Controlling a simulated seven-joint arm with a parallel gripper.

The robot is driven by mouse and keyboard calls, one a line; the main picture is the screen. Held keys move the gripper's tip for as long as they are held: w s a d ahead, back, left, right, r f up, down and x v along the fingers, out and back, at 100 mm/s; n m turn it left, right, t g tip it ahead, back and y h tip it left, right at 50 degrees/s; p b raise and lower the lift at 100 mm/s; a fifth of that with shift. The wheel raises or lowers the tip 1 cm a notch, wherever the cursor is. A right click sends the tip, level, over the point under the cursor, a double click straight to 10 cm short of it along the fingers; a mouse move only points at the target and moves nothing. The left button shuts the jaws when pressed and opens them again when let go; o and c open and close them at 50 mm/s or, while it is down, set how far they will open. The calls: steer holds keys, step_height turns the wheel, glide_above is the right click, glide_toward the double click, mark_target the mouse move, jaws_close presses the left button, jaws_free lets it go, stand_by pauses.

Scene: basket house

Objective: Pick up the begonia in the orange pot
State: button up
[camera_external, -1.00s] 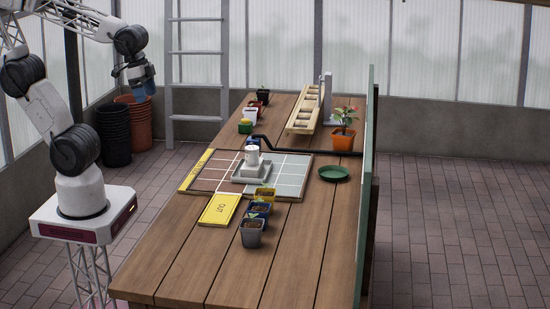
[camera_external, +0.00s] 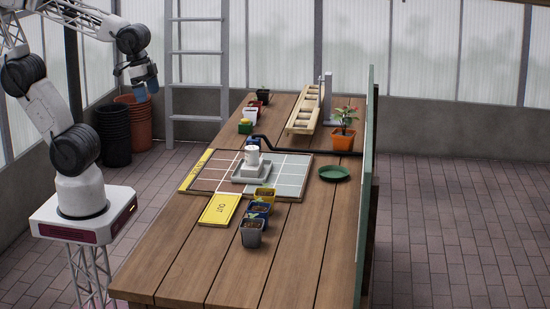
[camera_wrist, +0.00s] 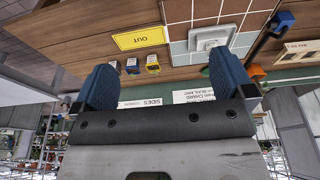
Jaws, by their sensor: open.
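The begonia (camera_external: 345,117) has green leaves with reddish tips and stands upright in an orange pot (camera_external: 340,140). It is at the back right of the wooden table (camera_external: 300,235), in front of the green panel. In the wrist view an orange shape (camera_wrist: 256,71) at the right is partly hidden by a finger; it may be the pot. My gripper (camera_external: 138,80) is raised to the left of the table, far from the begonia. In the wrist view its two blue fingers (camera_wrist: 165,88) are wide apart with nothing between them.
A green saucer (camera_external: 333,173) is in front of the begonia. A wooden rack (camera_external: 304,112) and black pipe (camera_external: 290,150) are beside it. Small pots (camera_external: 253,232) stand in front; a green panel (camera_external: 366,170) edges the right.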

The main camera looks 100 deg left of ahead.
steer(key=w+a+r+n, duration=0.2)
steer(key=w+a+r, duration=0.1)
steer(key=w, duration=0.7)
steer(key=n+g, duration=0.3)
steer(key=n, duration=1)
glide_above(343, 139)
steer(key=a, duration=0.4)
step_height(343, 139, down, 24)
steer(key=shift+f, duration=0.1)
steer(key=shift+a+f, duration=0.2)
steer(key=shift+a, duration=0.05)
steer(key=shift+f, duration=1.3)
